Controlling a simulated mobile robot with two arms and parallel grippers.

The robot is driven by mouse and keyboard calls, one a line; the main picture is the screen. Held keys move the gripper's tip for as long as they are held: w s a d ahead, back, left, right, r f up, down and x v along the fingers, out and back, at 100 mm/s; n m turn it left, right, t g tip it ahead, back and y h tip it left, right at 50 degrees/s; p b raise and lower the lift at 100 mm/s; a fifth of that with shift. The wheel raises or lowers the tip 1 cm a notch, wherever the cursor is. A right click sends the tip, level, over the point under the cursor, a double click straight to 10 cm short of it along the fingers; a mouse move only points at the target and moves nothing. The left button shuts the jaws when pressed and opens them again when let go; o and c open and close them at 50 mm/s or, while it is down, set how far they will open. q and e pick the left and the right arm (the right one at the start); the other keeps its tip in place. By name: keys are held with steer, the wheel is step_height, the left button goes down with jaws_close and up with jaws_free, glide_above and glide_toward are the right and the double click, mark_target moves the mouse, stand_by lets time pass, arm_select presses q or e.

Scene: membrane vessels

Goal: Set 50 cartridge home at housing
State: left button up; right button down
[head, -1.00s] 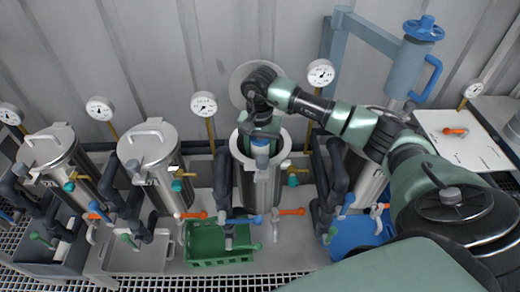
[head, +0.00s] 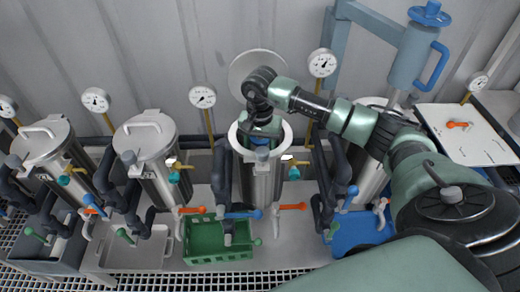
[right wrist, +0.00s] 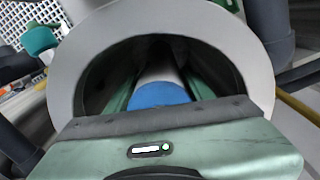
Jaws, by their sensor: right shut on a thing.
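The housing (head: 264,180) is an open steel vessel with a wide pale rim, standing upright in the middle of the head view. The cartridge's blue end (head: 261,141) shows just inside its mouth. In the right wrist view the blue cap and pale body of the cartridge (right wrist: 161,95) lie inside the housing's rim (right wrist: 228,50). My right gripper (head: 262,131) reaches down into the mouth and is shut on the cartridge. Its fingers lie along both sides of the cartridge, partly in shadow. The cartridge's lower end is hidden inside the housing. My left gripper is out of view.
Two lidded vessels (head: 148,150) stand to the left, and another vessel is partly behind my right arm. Pressure gauges (head: 202,96), dark pipes and coloured valve handles crowd the row. A green crate (head: 205,240) and blue tray (head: 358,231) sit in front.

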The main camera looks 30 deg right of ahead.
steer(key=shift+f+b, duration=0.2)
steer(key=shift+b, duration=0.2)
stand_by(0.3)
steer(key=shift+c, duration=2.4)
jaws_free()
step_height(320, 180, up, 8)
steer(key=shift+f+b, duration=0.1)
steer(key=shift+b, duration=0.6)
